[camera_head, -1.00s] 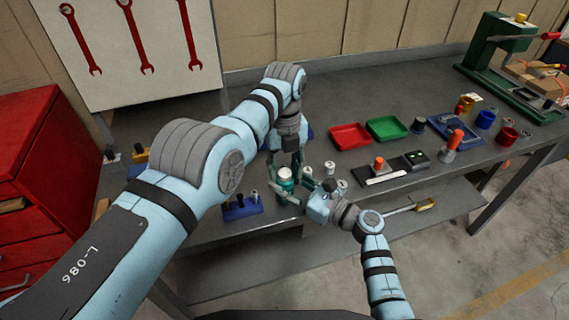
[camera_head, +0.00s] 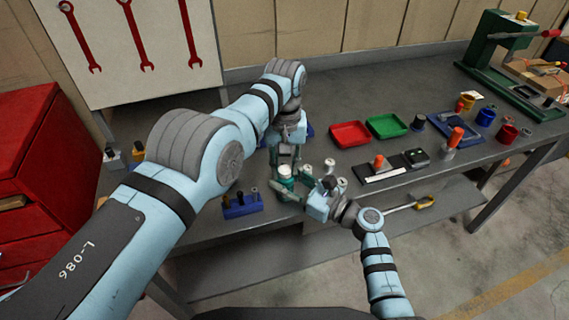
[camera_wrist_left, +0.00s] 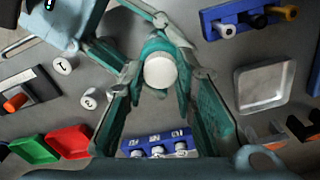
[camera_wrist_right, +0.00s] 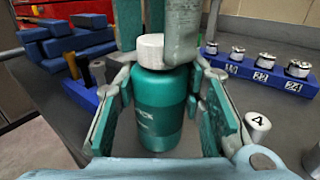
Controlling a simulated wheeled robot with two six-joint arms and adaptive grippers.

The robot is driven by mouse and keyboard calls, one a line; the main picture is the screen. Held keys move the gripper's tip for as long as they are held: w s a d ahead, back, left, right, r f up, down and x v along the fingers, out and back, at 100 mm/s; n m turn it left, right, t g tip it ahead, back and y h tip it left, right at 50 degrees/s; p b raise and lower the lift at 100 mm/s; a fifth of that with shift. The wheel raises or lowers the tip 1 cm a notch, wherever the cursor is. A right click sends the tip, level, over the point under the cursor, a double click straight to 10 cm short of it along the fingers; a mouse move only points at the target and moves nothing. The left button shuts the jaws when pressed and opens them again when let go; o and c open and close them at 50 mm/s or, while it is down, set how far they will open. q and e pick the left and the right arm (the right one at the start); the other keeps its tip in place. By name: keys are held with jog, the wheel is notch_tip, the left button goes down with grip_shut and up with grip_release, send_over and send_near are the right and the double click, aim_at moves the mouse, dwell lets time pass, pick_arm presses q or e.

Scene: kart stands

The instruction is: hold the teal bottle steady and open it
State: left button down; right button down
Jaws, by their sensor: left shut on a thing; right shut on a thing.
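The teal bottle (camera_head: 285,180) stands upright on the bench with a white cap on top. In the right wrist view the teal body (camera_wrist_right: 160,105) and the ribbed white cap (camera_wrist_right: 150,50) show clearly. My right gripper (camera_head: 299,191) comes in low and is shut on the bottle's body from the sides. My left gripper (camera_head: 287,166) points down from above and is shut on the white cap. The left wrist view shows the cap (camera_wrist_left: 160,70) between its fingertips. The cap sits on the bottle, and I cannot tell whether it is loosened.
Small numbered cylinders (camera_head: 330,167) stand close to the right gripper. A blue block with pegs (camera_head: 242,205) stands near the front edge. Bare bench lies behind the trays.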

pick_arm(q)
jog(key=n, duration=1.4)
jog(key=shift+w+n, duration=0.1)
jog(key=shift+n, duration=0.3)
jog(key=n, duration=0.7)
jog(key=shift+r, duration=0.1)
jog(key=shift+r, duration=1.05)
